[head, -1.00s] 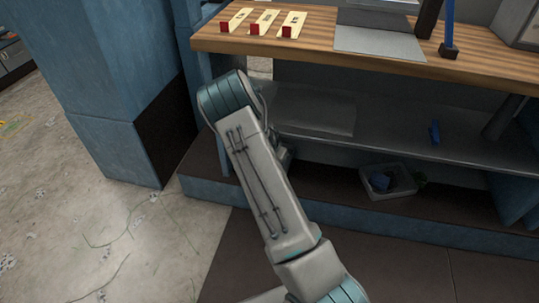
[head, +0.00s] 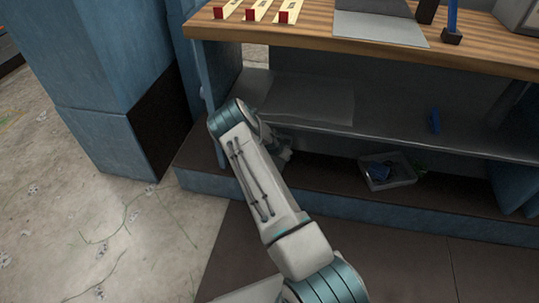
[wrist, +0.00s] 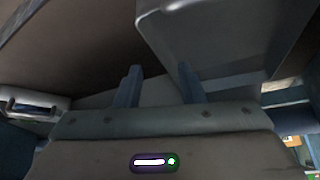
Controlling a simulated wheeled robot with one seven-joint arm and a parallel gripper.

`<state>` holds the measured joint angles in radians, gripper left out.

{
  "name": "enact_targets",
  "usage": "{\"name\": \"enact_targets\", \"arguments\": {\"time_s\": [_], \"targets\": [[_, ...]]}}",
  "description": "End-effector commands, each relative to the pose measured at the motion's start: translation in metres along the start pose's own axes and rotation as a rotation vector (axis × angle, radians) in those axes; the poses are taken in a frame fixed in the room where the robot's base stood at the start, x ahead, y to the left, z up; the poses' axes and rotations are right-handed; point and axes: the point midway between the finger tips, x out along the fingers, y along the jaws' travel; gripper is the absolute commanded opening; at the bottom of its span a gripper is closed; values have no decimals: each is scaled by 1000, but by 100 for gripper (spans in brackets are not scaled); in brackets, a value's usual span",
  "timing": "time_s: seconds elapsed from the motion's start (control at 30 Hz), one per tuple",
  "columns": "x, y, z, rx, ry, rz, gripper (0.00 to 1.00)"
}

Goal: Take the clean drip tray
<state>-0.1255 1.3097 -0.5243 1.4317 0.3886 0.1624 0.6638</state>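A flat pale grey tray-like sheet (head: 312,100) lies on the left part of the grey shelf under the bench; I take it for the drip tray, but cannot tell whether it is clean. My arm reaches toward the shelf's left end, and its far end is mostly hidden behind the arm in the head view. In the wrist view my gripper (wrist: 160,82) has its two blue-grey fingers apart, with nothing visible between them. A smooth grey surface (wrist: 215,35) hangs close above the right finger; I cannot tell whether it is tray or shelf.
The wooden benchtop (head: 330,38) overhangs the shelf (head: 390,125). A blue item (head: 435,122) stands on the shelf at right. A pale bin (head: 403,182) with blue contents sits on the lower ledge. A blue pillar (head: 95,85) stands at left. Open floor lies in front of it.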

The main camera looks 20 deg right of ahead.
Motion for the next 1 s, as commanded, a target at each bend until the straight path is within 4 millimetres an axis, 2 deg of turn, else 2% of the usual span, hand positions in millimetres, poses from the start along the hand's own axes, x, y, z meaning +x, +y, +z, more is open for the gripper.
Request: {"name": "enact_targets", "arguments": {"time_s": [0.33,0.47,0.67,0.73,0.8,1.0], "targets": [[46,0,2,-1,0,0,36],[53,0,1,-1,-1,0,36],[52,0,0,-1,-1,0,36],[52,0,0,-1,-1,0,22],[52,0,0,-1,0,0,2],[52,0,0,-1,0,0,0]]}}
